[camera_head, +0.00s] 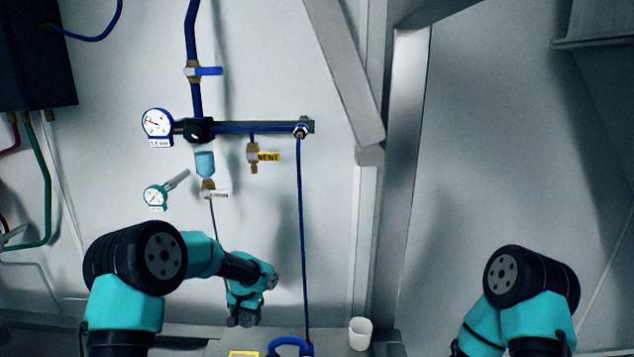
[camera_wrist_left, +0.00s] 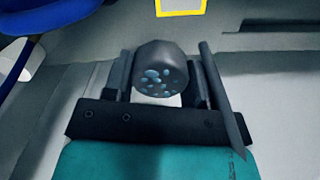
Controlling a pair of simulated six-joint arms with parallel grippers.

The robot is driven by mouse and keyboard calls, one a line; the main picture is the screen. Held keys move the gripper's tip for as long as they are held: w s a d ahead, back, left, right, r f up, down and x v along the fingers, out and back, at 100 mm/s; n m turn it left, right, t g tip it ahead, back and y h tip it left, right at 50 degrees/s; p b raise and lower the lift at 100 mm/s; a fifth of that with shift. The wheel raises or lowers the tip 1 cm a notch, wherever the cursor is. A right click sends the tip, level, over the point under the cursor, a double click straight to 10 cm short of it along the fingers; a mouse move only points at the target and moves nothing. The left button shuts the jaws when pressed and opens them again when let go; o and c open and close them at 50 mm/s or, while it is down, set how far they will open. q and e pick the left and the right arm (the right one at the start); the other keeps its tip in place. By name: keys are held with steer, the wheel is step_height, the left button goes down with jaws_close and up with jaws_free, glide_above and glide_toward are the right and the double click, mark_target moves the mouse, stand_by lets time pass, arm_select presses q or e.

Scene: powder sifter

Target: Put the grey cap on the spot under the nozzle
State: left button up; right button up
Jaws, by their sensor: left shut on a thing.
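The grey cap (camera_wrist_left: 160,68) is a short dark cylinder with light blue specks on its face. My left gripper (camera_head: 244,317) is shut on it, with one finger on each side in the left wrist view. In the head view I cannot tell the cap from the dark fingers. A yellow square outline (camera_wrist_left: 181,14), likely the spot, is at the top of the wrist view, beyond the cap and apart from it. It also shows at the bottom edge of the head view (camera_head: 243,353). I cannot make out the nozzle for certain. My right gripper is out of view.
A blue curved part (camera_head: 290,342) stands right of the yellow square, below a thin blue line. A white cup (camera_head: 360,333) stands farther right. Blue pipes, gauges (camera_head: 157,123) and valves are on the wall behind. The grey surface right of the cap is bare in the wrist view.

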arm_select(q)
steer(key=shift+r, duration=0.2)
steer(key=shift+s+d+r, duration=0.1)
steer(key=shift+d+r, duration=0.05)
steer(key=shift+d, duration=0.15)
steer(key=s+d+r, duration=0.3)
steer(key=s+d, duration=0.1)
steer(key=d, duration=0.2)
steer(key=s+d+r, duration=0.4)
steer(key=s+d, duration=0.1)
steer(key=d, duration=0.2)
steer(key=shift+d+r, duration=0.15)
steer(key=shift+r, duration=0.15)
steer(key=shift+w, duration=0.1)
steer(key=w+d+f+m, duration=0.1)
steer(key=w+d+f, duration=0.7)
steer(key=d, duration=0.3)
steer(key=shift+d+f, duration=0.2)
steer(key=shift+d, duration=0.05)
steer(key=shift+w, duration=0.1)
